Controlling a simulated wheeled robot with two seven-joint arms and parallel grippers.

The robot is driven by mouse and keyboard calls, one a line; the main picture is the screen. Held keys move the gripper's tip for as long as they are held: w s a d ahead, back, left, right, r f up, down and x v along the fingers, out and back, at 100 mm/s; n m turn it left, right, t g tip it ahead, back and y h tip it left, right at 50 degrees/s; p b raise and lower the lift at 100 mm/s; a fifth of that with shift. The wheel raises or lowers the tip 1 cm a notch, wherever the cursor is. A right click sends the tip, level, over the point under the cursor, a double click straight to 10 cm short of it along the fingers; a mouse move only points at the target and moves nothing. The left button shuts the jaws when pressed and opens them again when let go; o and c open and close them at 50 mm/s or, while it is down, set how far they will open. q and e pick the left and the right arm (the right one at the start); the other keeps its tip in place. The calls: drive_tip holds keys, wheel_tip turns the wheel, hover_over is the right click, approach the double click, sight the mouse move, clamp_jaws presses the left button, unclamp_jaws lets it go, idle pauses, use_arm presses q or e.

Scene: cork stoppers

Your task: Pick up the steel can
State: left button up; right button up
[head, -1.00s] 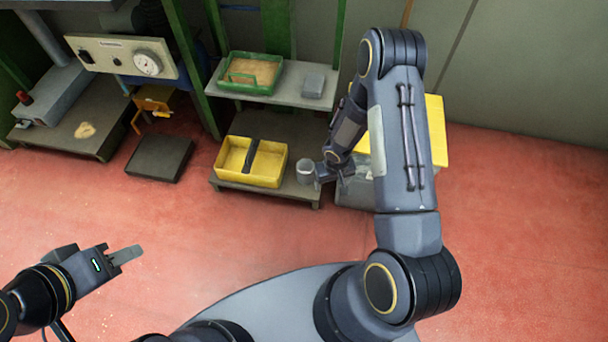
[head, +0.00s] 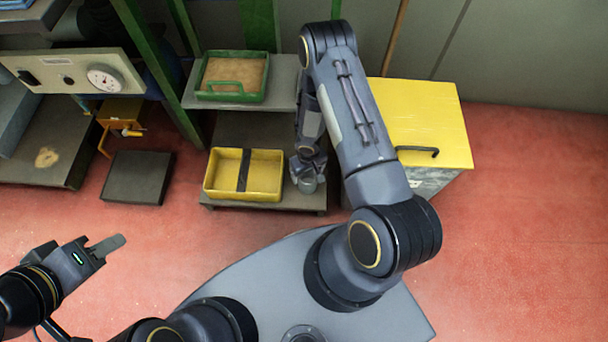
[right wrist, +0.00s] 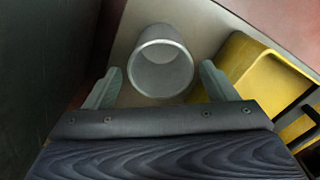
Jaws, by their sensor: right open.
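The steel can (head: 308,184) stands upright on the low shelf, right of the yellow divided bin, partly hidden by my right gripper (head: 304,168). In the right wrist view the can (right wrist: 160,68) shows its round open mouth. My right gripper (right wrist: 160,86) is open there, with one finger on each side of the near part of the can and gaps between. It holds nothing. My left gripper (head: 105,246) is out over the red floor at the lower left, far from the can. I cannot tell its opening.
The yellow bin (head: 217,178) stands close beside the can; it also shows in the right wrist view (right wrist: 237,62). A yellow-lidged box (head: 425,115) stands right of my right arm. A green tray (head: 232,96) sits on the upper shelf. The red floor at right is clear.

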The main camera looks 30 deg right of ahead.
sight(307, 179)
drive_tip(key=f+b, duration=0.1)
drive_tip(key=f, duration=0.3)
drive_tip(key=f+b, duration=0.1)
drive_tip(key=f, duration=0.1)
drive_tip(key=shift+w+f+b, duration=0.3)
drive_tip(key=shift+f+b, duration=0.05)
drive_tip(key=c, duration=1.1)
drive_tip(key=shift+r, duration=0.1)
